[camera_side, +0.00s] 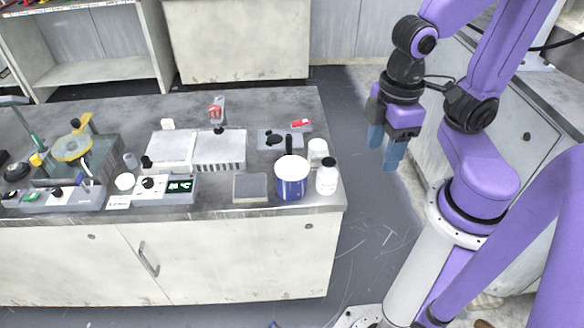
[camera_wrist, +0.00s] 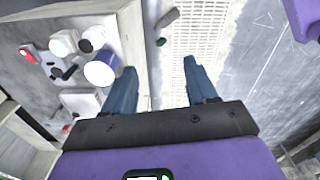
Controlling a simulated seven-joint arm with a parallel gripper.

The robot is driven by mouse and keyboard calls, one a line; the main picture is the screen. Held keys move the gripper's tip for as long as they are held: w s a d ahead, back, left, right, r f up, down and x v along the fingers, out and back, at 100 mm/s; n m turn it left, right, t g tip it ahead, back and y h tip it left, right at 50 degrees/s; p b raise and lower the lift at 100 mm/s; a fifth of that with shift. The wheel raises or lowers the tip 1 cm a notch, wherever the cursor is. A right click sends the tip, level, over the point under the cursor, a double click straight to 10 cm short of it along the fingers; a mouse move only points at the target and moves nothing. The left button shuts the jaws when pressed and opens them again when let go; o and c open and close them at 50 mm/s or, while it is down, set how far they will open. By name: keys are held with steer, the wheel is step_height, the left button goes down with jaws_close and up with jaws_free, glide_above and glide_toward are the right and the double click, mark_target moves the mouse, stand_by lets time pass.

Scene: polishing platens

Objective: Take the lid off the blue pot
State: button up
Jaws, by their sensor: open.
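The blue pot (camera_side: 292,188) stands upright on the grey bench near its right end. Its white lid (camera_side: 291,166) sits on top of it. In the wrist view the blue pot (camera_wrist: 112,61) is at the left, with the white lid (camera_wrist: 98,74) facing the camera. My gripper (camera_side: 384,152) is open and empty, with blue fingers pointing down. It is to the right of the bench end and apart from the pot. In the wrist view the gripper (camera_wrist: 160,68) has a wide gap between its fingers, and the pot is left of them.
A white bottle (camera_side: 327,178) and a white jar (camera_side: 317,151) stand close to the pot's right. A flat grey plate (camera_side: 250,187) lies to its left. A black upright piece (camera_side: 289,143) shows just behind the lid. Polishing equipment (camera_side: 195,148) fills the bench further left.

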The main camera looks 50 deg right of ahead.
steer(key=w+a+m, duration=0.2)
steer(key=w+m, duration=0.5)
steer(key=m+h, duration=0.2)
steer(key=m, duration=2)
glide_above(292, 160)
steer(key=a, duration=0.1)
steer(key=f, duration=1.4)
steer(key=shift+w+a+f, duration=0.2)
steer(key=shift+w, duration=0.15)
steer(key=shift+s+d+f, duration=0.1)
steer(key=shift+d+f, duration=0.1)
steer(key=shift+f, duration=0.65)
steer(key=shift+s+d+f, duration=0.15)
steer(key=shift+f, duration=0.75)
steer(key=shift+s+d+f, duration=0.1)
steer(key=shift+d+f, duration=0.1)
steer(key=shift+f, duration=0.65)
jaws_close()
